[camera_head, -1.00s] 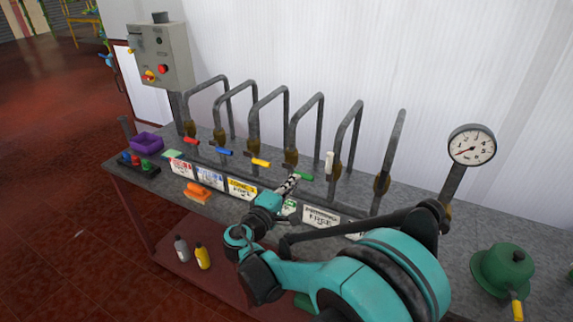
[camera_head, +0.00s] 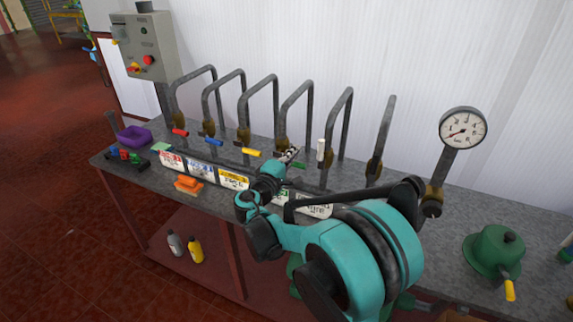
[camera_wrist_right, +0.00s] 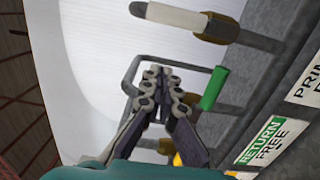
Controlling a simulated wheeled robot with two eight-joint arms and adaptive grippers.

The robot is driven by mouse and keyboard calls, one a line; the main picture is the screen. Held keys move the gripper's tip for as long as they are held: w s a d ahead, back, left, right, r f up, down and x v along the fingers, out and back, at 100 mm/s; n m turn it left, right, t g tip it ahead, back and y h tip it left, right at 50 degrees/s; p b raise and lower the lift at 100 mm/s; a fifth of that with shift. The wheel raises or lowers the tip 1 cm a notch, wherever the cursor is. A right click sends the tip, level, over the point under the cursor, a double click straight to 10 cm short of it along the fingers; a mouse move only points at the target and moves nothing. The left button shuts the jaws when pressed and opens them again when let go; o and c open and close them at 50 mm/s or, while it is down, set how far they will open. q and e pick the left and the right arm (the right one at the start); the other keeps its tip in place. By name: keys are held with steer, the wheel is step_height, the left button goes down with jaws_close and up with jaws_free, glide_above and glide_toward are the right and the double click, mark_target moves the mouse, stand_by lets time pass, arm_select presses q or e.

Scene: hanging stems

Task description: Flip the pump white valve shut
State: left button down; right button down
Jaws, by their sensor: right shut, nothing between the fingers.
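The white valve handle (camera_head: 321,150) stands upright on its brass valve body, on the fifth pipe from the left. In the right wrist view the white handle (camera_wrist_right: 177,17) lies across the top, apart from the fingers. My right gripper (camera_head: 291,152) is shut and empty, left of the white handle and close to the green handle (camera_head: 298,165). In the right wrist view the fingertips (camera_wrist_right: 162,74) sit left of the green handle (camera_wrist_right: 215,88), below the white one. The label under the white valve is partly covered by my arm. My left gripper is not in view.
Red (camera_head: 180,132), blue (camera_head: 208,141) and yellow (camera_head: 246,152) handles line the pipes to the left. A gauge (camera_head: 463,128) and a green pump housing (camera_head: 495,252) stand at the right. An orange object (camera_head: 188,184) lies at the bench's front edge.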

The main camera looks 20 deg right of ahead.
mark_target(321, 154)
steer(key=d, duration=0.1)
steer(key=s+d, duration=0.1)
steer(key=d, duration=0.1)
steer(key=d+b, duration=0.1)
steer(key=shift+s+d, duration=0.15)
steer(key=shift+s, duration=0.15)
